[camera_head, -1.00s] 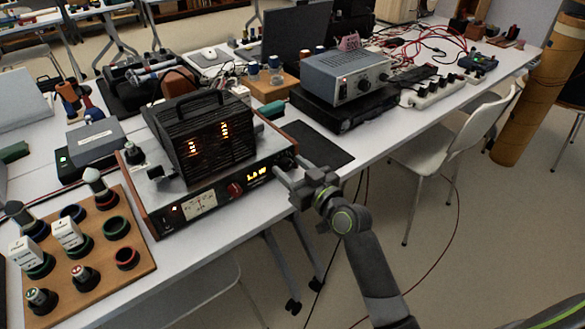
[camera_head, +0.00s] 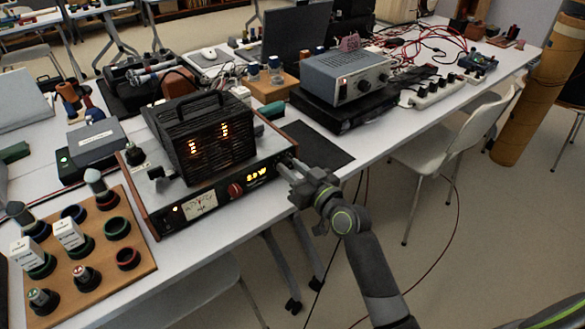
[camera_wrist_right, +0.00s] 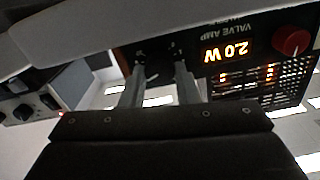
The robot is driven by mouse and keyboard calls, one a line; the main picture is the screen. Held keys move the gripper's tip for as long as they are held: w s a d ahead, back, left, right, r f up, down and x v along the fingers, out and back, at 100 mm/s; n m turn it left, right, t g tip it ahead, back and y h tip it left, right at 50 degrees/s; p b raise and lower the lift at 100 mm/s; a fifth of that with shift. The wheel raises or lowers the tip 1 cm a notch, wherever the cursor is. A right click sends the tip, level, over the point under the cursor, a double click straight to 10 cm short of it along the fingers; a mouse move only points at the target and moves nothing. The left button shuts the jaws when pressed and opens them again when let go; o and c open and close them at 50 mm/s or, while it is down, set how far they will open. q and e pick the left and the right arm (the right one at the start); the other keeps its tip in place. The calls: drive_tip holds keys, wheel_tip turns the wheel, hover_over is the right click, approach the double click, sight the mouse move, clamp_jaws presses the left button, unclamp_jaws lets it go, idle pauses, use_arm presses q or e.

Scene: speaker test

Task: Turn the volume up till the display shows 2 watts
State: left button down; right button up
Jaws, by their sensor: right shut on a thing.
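The valve amp (camera_head: 215,190) stands on the near table, with a black grille and glowing tubes on top. Its amber display (camera_head: 259,174) is small in the head view. In the right wrist view the display (camera_wrist_right: 228,50) appears upside down and reads 2.0 W. My right gripper (camera_head: 284,168) is at the right end of the front panel. It is shut on a dark knob (camera_wrist_right: 160,88), seen between its two fingers in the wrist view. The fingers hide most of this knob in the head view. My left gripper is not in view.
A red knob (camera_head: 235,190) and a lit meter (camera_head: 200,204) are on the same panel. A wooden board (camera_head: 140,255) with several ringed pieces lies left of the amp. A grey instrument (camera_head: 345,75) stands behind right. A dark mat (camera_head: 318,143) lies bare beside the amp.

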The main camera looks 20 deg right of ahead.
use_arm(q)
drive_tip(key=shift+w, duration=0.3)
use_arm(e)
drive_tip(key=o, duration=1)
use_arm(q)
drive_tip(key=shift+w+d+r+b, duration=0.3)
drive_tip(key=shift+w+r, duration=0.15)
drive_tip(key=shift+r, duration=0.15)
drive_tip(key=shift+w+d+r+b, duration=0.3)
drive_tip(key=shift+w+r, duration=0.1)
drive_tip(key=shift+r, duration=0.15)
use_arm(e)
drive_tip(key=v, duration=1.7)
drive_tip(key=shift+s+d, duration=0.1)
drive_tip(key=shift+s, duration=0.1)
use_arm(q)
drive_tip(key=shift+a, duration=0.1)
